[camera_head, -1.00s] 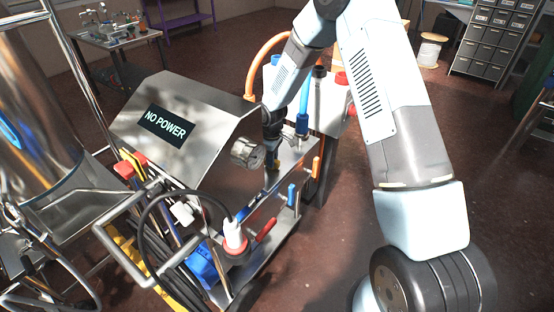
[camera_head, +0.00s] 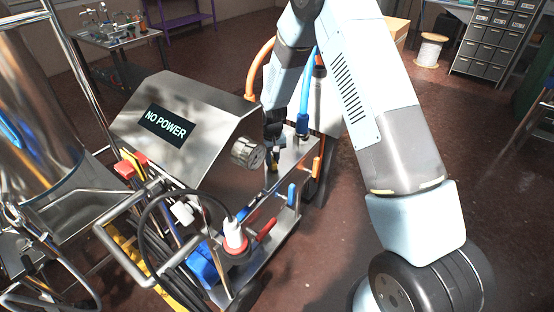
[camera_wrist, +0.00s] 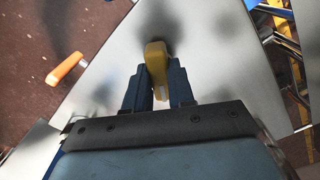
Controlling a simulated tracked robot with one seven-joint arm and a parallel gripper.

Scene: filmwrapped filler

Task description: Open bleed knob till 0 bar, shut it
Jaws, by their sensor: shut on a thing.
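The bleed knob (camera_wrist: 155,62) looks like a yellow piece standing out from a metal surface in the wrist view. My gripper (camera_wrist: 159,85) is shut on it, with one dark finger on each side. In the head view my gripper (camera_head: 272,160) is small, beside the gauge and above the steel deck of the cart, and the knob (camera_head: 272,167) shows only as a small yellow spot. A round pressure gauge (camera_head: 248,153) sits on the steel housing to the left; its reading is too small to make out.
The housing has a NO POWER display (camera_head: 166,124). An orange lever (camera_wrist: 67,68) sits near the deck edge, with blue (camera_head: 291,195) and red (camera_head: 266,230) handles nearby. Blue (camera_head: 303,95) and orange hoses (camera_head: 256,70) rise behind my gripper. Open floor lies right of the cart.

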